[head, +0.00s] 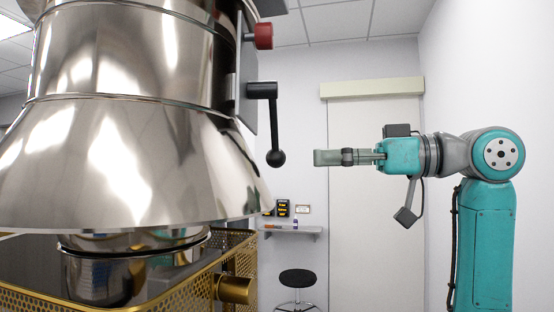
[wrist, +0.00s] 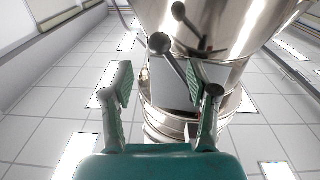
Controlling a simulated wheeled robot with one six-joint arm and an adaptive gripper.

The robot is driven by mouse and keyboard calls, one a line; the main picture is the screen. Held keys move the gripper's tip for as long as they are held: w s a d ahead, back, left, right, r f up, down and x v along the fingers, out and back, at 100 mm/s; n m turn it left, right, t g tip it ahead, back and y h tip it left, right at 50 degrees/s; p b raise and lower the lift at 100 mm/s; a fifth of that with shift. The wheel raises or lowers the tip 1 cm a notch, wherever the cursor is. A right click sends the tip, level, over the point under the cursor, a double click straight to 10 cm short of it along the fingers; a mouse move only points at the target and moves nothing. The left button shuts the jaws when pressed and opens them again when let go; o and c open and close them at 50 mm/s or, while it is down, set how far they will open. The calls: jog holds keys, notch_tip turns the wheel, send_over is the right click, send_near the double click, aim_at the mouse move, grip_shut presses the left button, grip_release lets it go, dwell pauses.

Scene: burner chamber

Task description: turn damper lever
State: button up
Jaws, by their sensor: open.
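The damper lever (head: 263,115) is a black arm ending in a round black ball. It hangs nearly straight down from a pivot on the right side of a shiny metal hood (head: 120,165). My gripper (head: 318,157) is to the right of the ball, at about its height, with a visible gap between them. In the wrist view the gripper (wrist: 160,75) is open and empty. There the lever's ball (wrist: 160,43) appears beyond the fingertips, and its shaft runs down towards the right finger, which hides part of it.
A red knob (head: 264,36) sticks out above the lever's pivot. A perforated brass guard (head: 190,295) stands below the hood. A small shelf (head: 294,230) and a black stool (head: 297,279) are at the back. Open space lies between my gripper and the hood.

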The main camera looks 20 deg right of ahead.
aim_at(277, 159)
jog(key=x, duration=0.8)
jog(key=shift+w+a, duration=0.3)
grip_shut()
